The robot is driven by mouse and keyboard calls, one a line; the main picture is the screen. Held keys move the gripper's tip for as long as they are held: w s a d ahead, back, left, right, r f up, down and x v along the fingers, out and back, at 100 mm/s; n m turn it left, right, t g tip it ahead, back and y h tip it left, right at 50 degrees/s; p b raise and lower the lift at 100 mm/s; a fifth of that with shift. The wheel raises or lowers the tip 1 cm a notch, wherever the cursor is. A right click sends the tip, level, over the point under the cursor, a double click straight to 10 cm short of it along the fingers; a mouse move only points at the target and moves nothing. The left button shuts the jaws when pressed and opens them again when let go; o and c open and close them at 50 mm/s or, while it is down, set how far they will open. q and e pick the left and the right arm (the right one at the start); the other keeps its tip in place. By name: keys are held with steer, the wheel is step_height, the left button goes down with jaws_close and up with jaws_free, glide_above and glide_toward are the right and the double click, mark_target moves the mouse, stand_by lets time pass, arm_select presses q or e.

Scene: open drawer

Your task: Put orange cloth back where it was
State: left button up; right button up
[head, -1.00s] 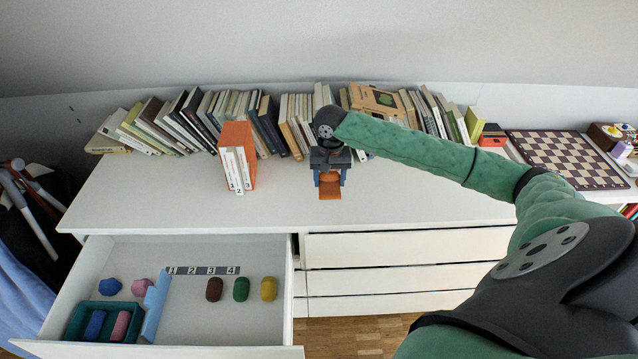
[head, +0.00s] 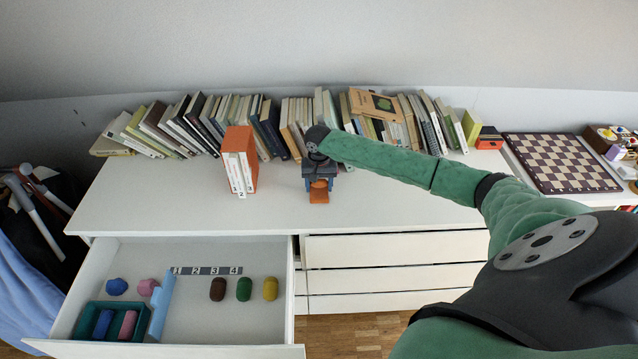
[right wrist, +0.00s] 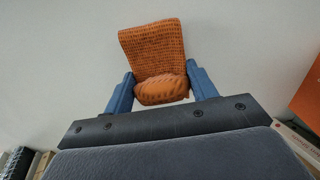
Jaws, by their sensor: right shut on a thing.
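The orange cloth (head: 319,193) is between the fingers of my right gripper (head: 319,184), over the dresser top right of the orange book box. In the right wrist view the folded cloth (right wrist: 155,60) shows a woven texture, and the blue fingers (right wrist: 162,88) press on its two sides. The open drawer (head: 200,306) is below left. It holds brown (head: 218,289), green (head: 244,289) and yellow (head: 271,288) rolls beside a number strip (head: 206,271). Blue (head: 117,287) and pink (head: 148,287) rolls lie at its left. My left gripper is not in view.
A teal tray (head: 84,320) with blue and pink rolls sits in the drawer beside a light blue divider (head: 161,308). The orange book box (head: 238,148) stands on the dresser top (head: 140,200). Books line the wall; a chessboard (head: 560,162) is at right. The dresser front middle is clear.

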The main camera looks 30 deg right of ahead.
mark_target(319, 181)
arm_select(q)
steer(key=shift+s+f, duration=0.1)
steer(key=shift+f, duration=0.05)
arm_select(e)
steer(key=shift+f, duration=0.2)
steer(key=o, duration=0.9)
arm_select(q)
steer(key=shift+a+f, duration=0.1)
arm_select(e)
steer(key=shift+r, duration=0.2)
step_height(319, 181, up, 11)
steer(key=b, duration=0.3)
steer(key=shift+f, duration=0.2)
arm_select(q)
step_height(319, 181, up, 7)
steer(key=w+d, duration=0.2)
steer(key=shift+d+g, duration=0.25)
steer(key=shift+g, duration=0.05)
arm_select(e)
steer(key=shift+r, duration=0.65)
